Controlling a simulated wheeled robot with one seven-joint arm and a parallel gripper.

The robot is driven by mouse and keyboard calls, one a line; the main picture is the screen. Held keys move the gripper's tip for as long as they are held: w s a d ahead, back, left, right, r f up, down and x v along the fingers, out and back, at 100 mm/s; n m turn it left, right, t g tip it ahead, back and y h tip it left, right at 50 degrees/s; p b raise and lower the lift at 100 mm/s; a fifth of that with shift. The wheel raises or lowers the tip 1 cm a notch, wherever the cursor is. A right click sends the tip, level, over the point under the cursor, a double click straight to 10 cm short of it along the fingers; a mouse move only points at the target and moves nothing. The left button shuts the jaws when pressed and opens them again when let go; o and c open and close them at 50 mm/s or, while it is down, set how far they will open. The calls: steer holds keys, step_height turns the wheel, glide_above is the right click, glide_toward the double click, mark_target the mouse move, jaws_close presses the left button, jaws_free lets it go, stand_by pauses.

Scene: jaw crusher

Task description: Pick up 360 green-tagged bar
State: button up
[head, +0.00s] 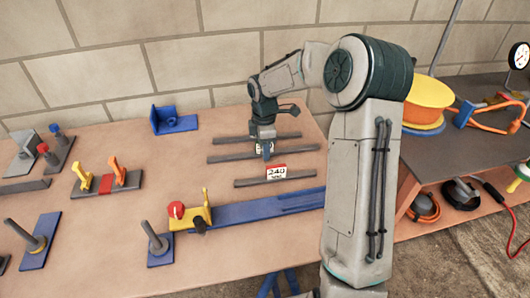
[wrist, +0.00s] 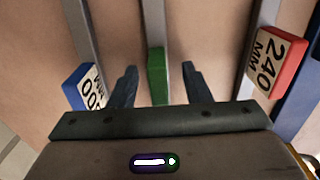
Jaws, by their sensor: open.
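The green-tagged bar (wrist: 153,25) is a grey bar with a green tag (wrist: 157,78) in the middle of the wrist view; no number is readable on the tag from here. In the head view it appears to be the middle bar (head: 225,158) of three on the table, its tag mostly hidden by my gripper. My gripper (head: 264,156) points down over this bar. In the wrist view its fingers (wrist: 158,72) are open, one on each side of the tag, with gaps on both sides. I cannot tell the exact height over the bar.
A red-tagged 240 bar (head: 246,183) lies in front, and another bar (head: 285,136) behind carries a blue tag (wrist: 80,85) in the wrist view. A blue rail (head: 265,208) with a yellow block (head: 190,222) lies nearer. A blue bracket (head: 173,122) stands to the left.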

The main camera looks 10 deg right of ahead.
jaws_close()
steer(key=shift+r, duration=0.1)
